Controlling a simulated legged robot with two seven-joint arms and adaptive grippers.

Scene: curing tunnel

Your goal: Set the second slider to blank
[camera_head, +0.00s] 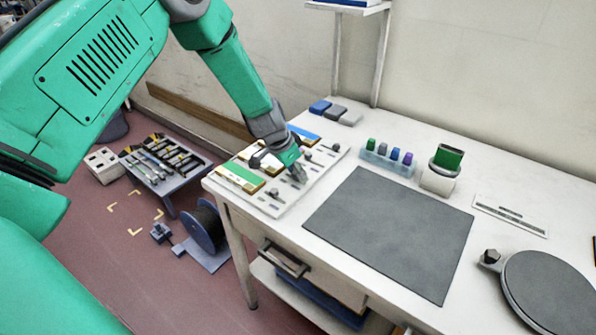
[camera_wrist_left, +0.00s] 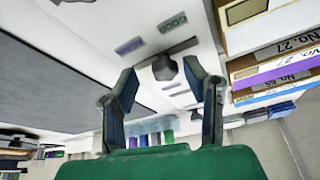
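A white slider panel (camera_head: 290,208) lies on the left end of the table, with small dark knobs on it. One knob (camera_head: 273,193) is at its near side and others (camera_head: 308,156) are farther back. My left gripper (camera_head: 298,177) is low over the panel's middle and hides part of it. In the left wrist view its fingers (camera_wrist_left: 159,70) are open, with a dark knob (camera_wrist_left: 164,68) showing between the fingertips. I cannot tell whether they touch it, or which slider is the second. Purple (camera_wrist_left: 130,46) and green (camera_wrist_left: 173,22) labels show beside that knob. My right gripper is not in view.
Boxes with green (camera_head: 242,174) and blue (camera_head: 304,134) strips stand along the panel's left side, close to the gripper. A dark grey mat (camera_head: 392,228) lies to the right. Coloured pegs in a rack (camera_head: 387,162) and a round dark plate (camera_head: 550,290) are farther right.

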